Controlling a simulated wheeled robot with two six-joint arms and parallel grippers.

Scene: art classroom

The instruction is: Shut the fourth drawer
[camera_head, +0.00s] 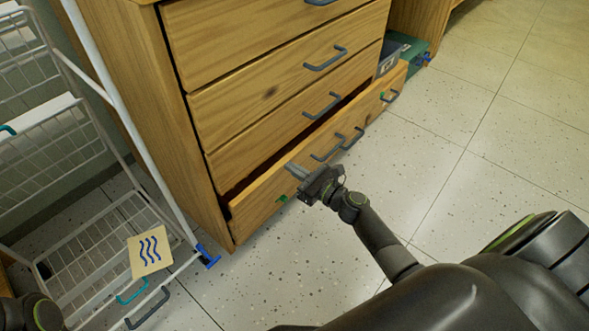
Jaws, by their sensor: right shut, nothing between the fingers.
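The wooden drawer cabinet (181,137) stands at the centre top of the head view. Its lowest visible drawer (262,197) is pulled out a little, with a dark gap above its front; this looks like the fourth. The drawers above it look shut. Dark handles (327,152) sit on the open drawer's front. My right gripper (295,172) is shut and empty, its fingertips at the left part of that drawer's front. I cannot tell whether they touch it. My left gripper is out of view; only a piece of my left arm shows at the bottom left corner.
A white wire basket rack (101,85) on blue-footed legs stands to the left of the cabinet. A card with blue wavy lines (150,251) is on its lower part. A green box (412,48) is behind the cabinet's right side. The tiled floor (470,170) to the right is clear.

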